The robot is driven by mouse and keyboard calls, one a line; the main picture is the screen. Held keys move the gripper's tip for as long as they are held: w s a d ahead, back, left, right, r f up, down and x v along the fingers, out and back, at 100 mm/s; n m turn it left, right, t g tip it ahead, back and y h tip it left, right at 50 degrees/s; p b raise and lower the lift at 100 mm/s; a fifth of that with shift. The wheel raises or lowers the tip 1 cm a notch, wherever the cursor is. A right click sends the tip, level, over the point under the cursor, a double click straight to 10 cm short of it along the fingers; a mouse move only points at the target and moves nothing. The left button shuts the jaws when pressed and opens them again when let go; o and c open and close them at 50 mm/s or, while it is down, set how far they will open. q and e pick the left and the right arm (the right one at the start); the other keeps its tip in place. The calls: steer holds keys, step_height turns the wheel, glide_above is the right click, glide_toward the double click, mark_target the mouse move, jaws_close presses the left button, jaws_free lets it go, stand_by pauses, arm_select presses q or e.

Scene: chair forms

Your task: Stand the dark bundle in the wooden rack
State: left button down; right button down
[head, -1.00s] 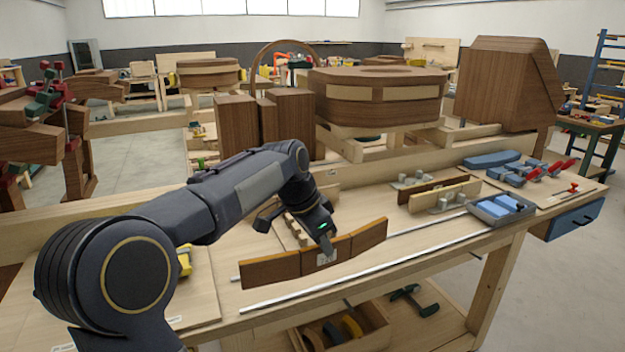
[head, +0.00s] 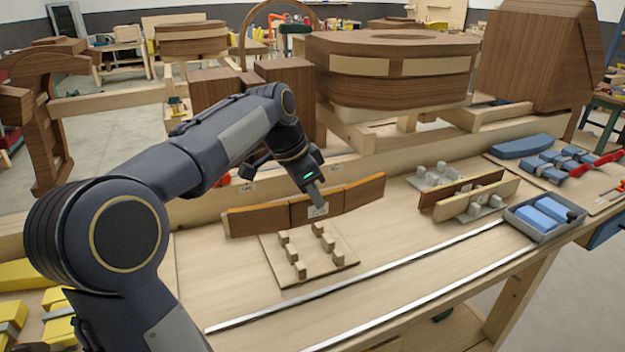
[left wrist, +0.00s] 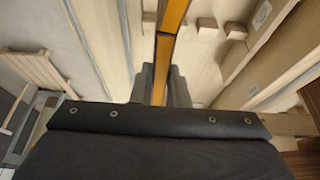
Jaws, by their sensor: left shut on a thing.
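In the left wrist view the bundle's orange-brown top edge (left wrist: 172,45) runs between the two fingers. The wooden rack (head: 335,268), a flat board with two rows of short pegs, lies on the bench. In the head view the bundle appears just beyond the rack, its long side roughly along the bench. No part of it shows between the pegs. My right gripper is not in view.
To the right, a dark strip and a pale strip (head: 490,197) stand in grey holders. Metal rails (head: 400,273) run along the bench front.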

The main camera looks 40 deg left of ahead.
mark_target(314, 220)
arm_select(q)
steer(key=shift+w+f, duration=0.15)
steer(key=shift+a+f, duration=0.1)
steer(key=shift+f, duration=0.1)
steer(key=shift+f+b, duration=0.5)
steer(key=shift+b, duration=0.3)
step_height(314, 220, down, 5)
steer(key=b, duration=0.4)
steer(key=shift+f+b, duration=2.3)
steer(key=shift+f, duration=0.55)
steer(key=shift+f, duration=0.3)
steer(key=c, duration=1.3)
jaws_free()
steer(key=shift+r, duration=0.1)
